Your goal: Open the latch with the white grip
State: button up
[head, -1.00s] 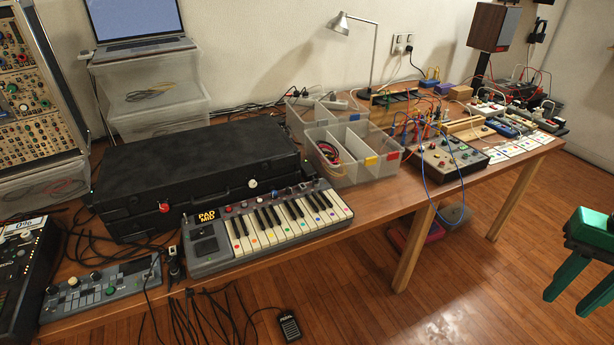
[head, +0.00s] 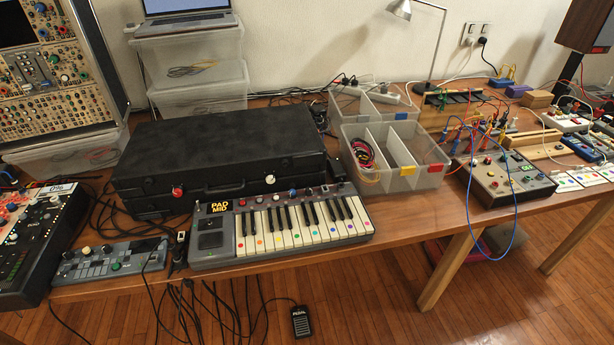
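A black case (head: 222,158) lies shut on the wooden table, behind a small keyboard. Two latches sit on its front face. The latch with the white grip (head: 270,179) is at the right, just above the keyboard's back edge. The latch with the red grip (head: 177,191) is at the left. A dark handle lies between them. Both latches look closed, but they are small in the picture. My gripper is not in view.
The keyboard (head: 283,226) stands close in front of the case. Clear divided bins (head: 397,180) stand to its right. A grey control panel (head: 112,262) and cables lie at the left. A pedal (head: 300,322) is on the floor. The floor in front is mostly free.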

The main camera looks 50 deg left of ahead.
aim_at(270, 177)
jog(key=u, duration=0.05)
jog(key=k, duration=0.9)
jog(key=u, duration=0.4)
jog(key=i, duration=1)
jog(key=u, duration=0.05)
